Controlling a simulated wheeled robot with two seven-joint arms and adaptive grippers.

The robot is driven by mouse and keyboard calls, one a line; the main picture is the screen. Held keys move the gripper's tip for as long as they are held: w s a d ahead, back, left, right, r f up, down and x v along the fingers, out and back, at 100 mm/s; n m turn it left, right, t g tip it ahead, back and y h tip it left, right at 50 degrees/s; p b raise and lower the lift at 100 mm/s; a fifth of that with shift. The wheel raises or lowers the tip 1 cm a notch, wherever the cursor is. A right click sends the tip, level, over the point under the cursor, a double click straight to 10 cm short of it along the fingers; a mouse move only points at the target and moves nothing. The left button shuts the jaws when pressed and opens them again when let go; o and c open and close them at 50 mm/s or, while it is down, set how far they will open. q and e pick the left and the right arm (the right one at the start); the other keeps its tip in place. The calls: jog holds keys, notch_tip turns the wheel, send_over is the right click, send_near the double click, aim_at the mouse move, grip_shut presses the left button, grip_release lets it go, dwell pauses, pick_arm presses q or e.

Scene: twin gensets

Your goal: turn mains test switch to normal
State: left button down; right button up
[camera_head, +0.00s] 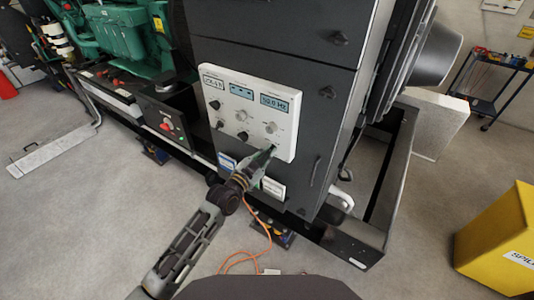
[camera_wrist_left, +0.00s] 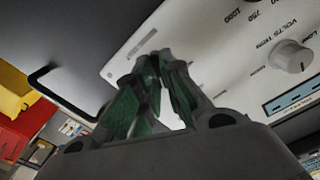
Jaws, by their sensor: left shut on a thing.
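My left gripper (camera_head: 270,150) reaches up to the panel's lower right corner. In the left wrist view its green-padded fingers (camera_wrist_left: 160,62) come together at the panel face (camera_wrist_left: 205,42). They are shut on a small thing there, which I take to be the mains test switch. The fingers hide the switch, so its position cannot be read. My right gripper is not in view.
A light grey knob (camera_wrist_left: 290,56) sits on the panel beside the fingers. A black handle (camera_wrist_left: 62,88) stands out from the cabinet. A green engine (camera_head: 120,35) is at the back left, and a yellow bin (camera_head: 490,235) at the right. An orange cable (camera_head: 262,232) lies below.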

pick_arm(q)
jog(key=n+p, duration=0.2)
jog(key=n, duration=0.3)
jog(key=shift+a, duration=0.1)
jog(key=shift+w+a+n+p, duration=0.1)
jog(key=shift+n+p, duration=0.25)
jog(key=shift+n, duration=1.2)
jog(key=shift+w+n+p, duration=0.1)
jog(key=shift+n+p, duration=0.25)
jog(key=shift+n, duration=1.2)
jog(key=c, duration=1.5)
grip_release()
jog(key=shift+c, duration=0.2)
jog(key=shift+s, duration=0.1)
